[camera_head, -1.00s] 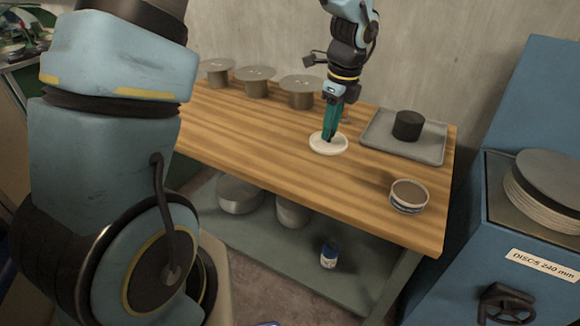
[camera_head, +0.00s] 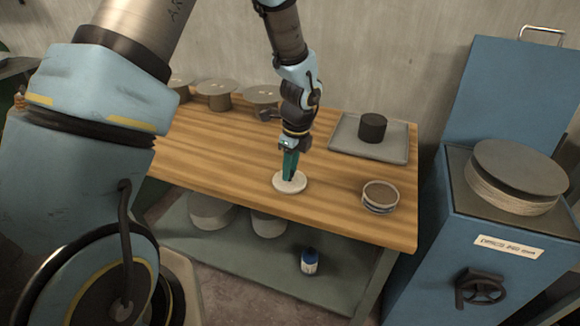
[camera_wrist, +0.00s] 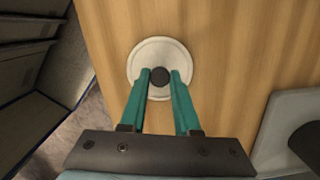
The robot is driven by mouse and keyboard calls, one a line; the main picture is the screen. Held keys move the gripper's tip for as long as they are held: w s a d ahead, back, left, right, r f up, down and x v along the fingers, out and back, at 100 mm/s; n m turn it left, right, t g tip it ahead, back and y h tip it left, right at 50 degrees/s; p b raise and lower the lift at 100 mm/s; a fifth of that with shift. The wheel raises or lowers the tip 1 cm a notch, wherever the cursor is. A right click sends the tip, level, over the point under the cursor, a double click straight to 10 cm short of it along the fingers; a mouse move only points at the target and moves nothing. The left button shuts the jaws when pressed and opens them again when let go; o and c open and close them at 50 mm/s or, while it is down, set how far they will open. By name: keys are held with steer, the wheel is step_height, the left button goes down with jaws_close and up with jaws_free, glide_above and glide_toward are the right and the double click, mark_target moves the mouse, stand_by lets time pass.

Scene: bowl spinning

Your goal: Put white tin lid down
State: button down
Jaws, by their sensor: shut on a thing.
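The white tin lid (camera_head: 289,185) is a round, pale disc near the front edge of the wooden table, and it shows in the wrist view (camera_wrist: 160,48). My gripper (camera_head: 289,179) points down over its middle. In the wrist view my teal fingers (camera_wrist: 160,77) are shut on the lid's small dark knob. The lid looks level and at or very close to the tabletop; I cannot tell whether it touches.
The wooden table (camera_head: 335,205) has bare room around the lid. A grey tray (camera_head: 345,140) with a black cylinder (camera_head: 372,127) lies at the back right. A blue cabinet (camera_head: 415,265) stands right of the table.

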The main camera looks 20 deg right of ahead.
mark_target(294, 182)
steer(key=shift+f, duration=0.1)
steer(key=c, duration=0.6)
jaws_free()
steer(key=shift+c, duration=0.2)
step_height(294, 182, up, 12)
steer(key=s+b, duration=0.1)
steer(key=b, duration=0.1)
steer(key=shift+d, duration=0.4)
steer(key=s+a+r+n+h, duration=0.1)
steer(key=s+a+n, duration=0.2)
steer(key=a+n, duration=2.4)
steer(key=a, duration=0.4)
steer(key=shift+n, duration=0.4)
